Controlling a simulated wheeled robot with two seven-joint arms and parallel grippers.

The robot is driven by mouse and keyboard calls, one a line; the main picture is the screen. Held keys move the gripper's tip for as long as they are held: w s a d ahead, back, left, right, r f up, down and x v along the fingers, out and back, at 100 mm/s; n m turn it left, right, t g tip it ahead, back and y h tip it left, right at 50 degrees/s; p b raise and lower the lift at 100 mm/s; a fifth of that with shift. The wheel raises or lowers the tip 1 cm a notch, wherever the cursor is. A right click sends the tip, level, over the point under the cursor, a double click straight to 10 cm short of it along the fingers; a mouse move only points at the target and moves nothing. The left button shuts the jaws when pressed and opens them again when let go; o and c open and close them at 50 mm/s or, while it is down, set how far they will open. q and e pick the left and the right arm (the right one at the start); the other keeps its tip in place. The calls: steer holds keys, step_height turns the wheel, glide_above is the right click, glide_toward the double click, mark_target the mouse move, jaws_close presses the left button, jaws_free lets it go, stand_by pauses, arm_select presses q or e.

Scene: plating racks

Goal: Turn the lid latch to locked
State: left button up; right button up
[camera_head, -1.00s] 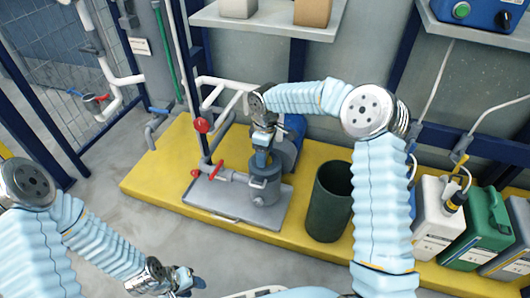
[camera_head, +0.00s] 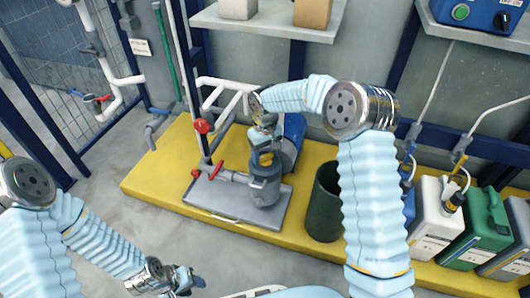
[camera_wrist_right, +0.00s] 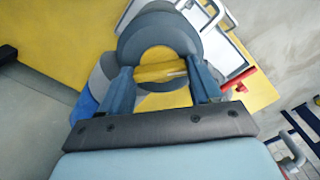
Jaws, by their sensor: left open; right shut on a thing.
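The grey filter pot (camera_head: 265,190) stands upright on a grey tray on the yellow platform. Its round grey lid (camera_wrist_right: 135,45) fills the upper middle of the right wrist view, with a yellow latch bar (camera_wrist_right: 160,72) across its yellow centre. My right gripper (camera_head: 263,153) is over the pot's top, its fingers (camera_wrist_right: 165,75) on either side of the latch bar and shut on it. In the head view the gripper hides much of the latch; I cannot read its locked or unlocked position. My left gripper (camera_head: 192,281) is open and empty at the lower left, away from the pot.
Red-handled valves and pipes (camera_head: 203,126) stand left of the pot. A blue drum (camera_head: 293,135) is behind it, and a dark green bin (camera_head: 326,205) stands to its right. Canisters (camera_head: 485,225) line the right. The grey floor in front is clear.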

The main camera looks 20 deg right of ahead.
mark_target(265, 156)
steer(key=m, duration=0.4)
steer(key=shift+m+p, duration=0.3)
steer(key=m+p, duration=0.1)
steer(key=m, duration=0.4)
steer(key=shift+m, duration=0.3)
steer(key=o, duration=1.1)
steer(key=shift+c, duration=0.2)
step_height(265, 156, up, 12)
steer(key=p, duration=0.1)
steer(key=shift+p, duration=0.35)
